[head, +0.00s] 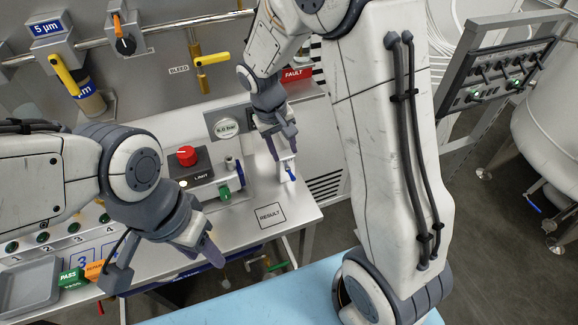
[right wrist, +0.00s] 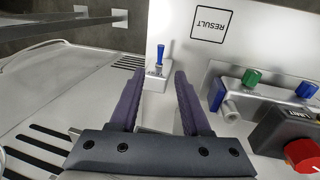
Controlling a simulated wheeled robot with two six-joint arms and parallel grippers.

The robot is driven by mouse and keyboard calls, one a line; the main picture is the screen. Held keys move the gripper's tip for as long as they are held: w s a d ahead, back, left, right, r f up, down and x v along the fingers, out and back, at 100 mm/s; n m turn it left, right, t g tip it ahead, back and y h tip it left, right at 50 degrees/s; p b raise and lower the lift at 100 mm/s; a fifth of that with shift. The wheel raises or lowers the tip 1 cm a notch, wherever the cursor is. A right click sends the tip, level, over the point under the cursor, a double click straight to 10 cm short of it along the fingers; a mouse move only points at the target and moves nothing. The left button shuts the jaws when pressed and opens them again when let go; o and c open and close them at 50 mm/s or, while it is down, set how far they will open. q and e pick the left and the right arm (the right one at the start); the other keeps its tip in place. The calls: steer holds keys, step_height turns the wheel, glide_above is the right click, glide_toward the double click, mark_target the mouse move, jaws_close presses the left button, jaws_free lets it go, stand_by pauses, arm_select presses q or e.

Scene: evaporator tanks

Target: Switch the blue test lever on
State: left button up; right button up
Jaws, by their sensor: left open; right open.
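The blue test lever (head: 291,176) stands on a small pale block at the right end of the metal bench. In the right wrist view the lever (right wrist: 161,53) rises from its block (right wrist: 156,77) just beyond the fingertips, between their lines. My right gripper (head: 284,152) is open and empty, above and close to the lever. Its two purple fingers also show in the right wrist view (right wrist: 157,80); I cannot tell whether they touch the block. My left gripper (head: 163,265) is open and empty over the bench's front edge, far left of the lever.
A red knob (head: 187,156) marked LIMIT and a green-and-blue valve fitting (head: 225,190) stand left of the lever. A RESULT label (head: 270,215) lies on clear bench top in front. A gauge (head: 226,127) stands behind. PASS and FAIL-side blocks (head: 72,277) and a grey tray (head: 28,290) lie at the left.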

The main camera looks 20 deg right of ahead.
mark_target(292, 175)
steer(key=f, duration=0.3)
steer(key=d+f, duration=0.1)
steer(key=f, duration=0.2)
steer(key=d+f+p, duration=0.1)
steer(key=f, duration=0.3)
jaws_close()
